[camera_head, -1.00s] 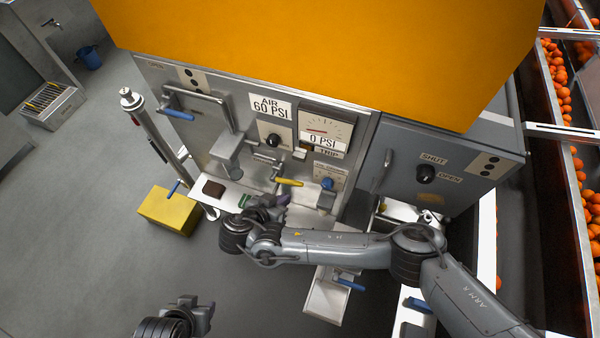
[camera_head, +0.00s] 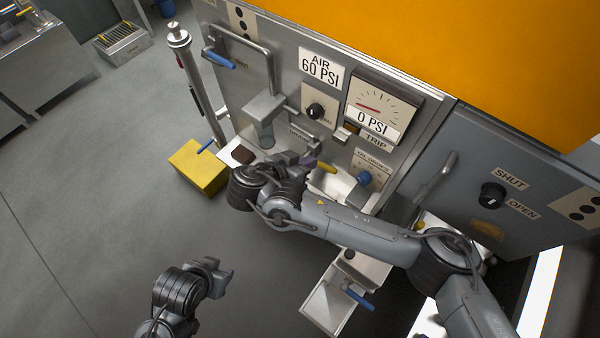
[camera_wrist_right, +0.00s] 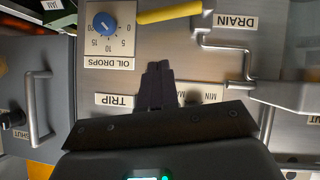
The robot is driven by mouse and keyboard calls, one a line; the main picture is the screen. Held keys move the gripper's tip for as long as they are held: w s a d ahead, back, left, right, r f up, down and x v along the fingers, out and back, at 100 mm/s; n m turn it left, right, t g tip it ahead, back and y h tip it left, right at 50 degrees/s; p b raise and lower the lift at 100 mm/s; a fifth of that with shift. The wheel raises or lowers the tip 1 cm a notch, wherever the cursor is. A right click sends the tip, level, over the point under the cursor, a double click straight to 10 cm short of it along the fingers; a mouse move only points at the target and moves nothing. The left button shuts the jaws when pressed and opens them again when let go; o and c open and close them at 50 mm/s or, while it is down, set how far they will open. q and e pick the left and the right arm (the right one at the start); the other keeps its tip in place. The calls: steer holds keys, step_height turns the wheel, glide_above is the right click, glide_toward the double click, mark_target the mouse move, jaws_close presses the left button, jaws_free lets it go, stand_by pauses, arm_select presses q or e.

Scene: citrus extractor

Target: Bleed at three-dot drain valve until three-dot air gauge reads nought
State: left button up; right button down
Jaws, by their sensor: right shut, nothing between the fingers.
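The panel gauge (camera_head: 383,108) reads "0 PSI" in the head view, its red needle to the left; a sign (camera_head: 321,70) beside it says "AIR 60 PSI". A dotted plate (camera_head: 241,19) is at the panel's top left; its dot count is unclear. The yellow drain lever (camera_head: 326,167) is partly hidden by my right gripper (camera_head: 307,160). In the right wrist view the lever (camera_wrist_right: 170,14) runs beside the DRAIN label (camera_wrist_right: 236,21). The right gripper's fingers (camera_wrist_right: 158,72) are together, empty, apart from the lever in the picture. My left gripper (camera_head: 222,272) hangs over the floor, jaws unclear.
A black knob (camera_head: 315,111) and blue oil-drops dial (camera_head: 363,179) are on the panel. A grey door (camera_head: 520,185) with SHUT and OPEN labels stands to the right. A yellow box (camera_head: 199,168) sits on the floor.

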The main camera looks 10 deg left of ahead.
mark_target(321, 167)
steer(key=b+x, duration=0.1)
steer(key=x, duration=0.1)
steer(key=b+x, duration=0.2)
steer(key=s+f+b+x, duration=0.1)
steer(key=x, duration=0.1)
steer(key=shift+w+f, duration=0.15)
steer(key=shift+f, duration=0.05)
arm_select(q)
step_height(321, 167, down, 6)
steer(key=shift+b, duration=0.45)
arm_select(e)
steer(key=shift+d+f, duration=0.25)
steer(key=shift+f, duration=0.55)
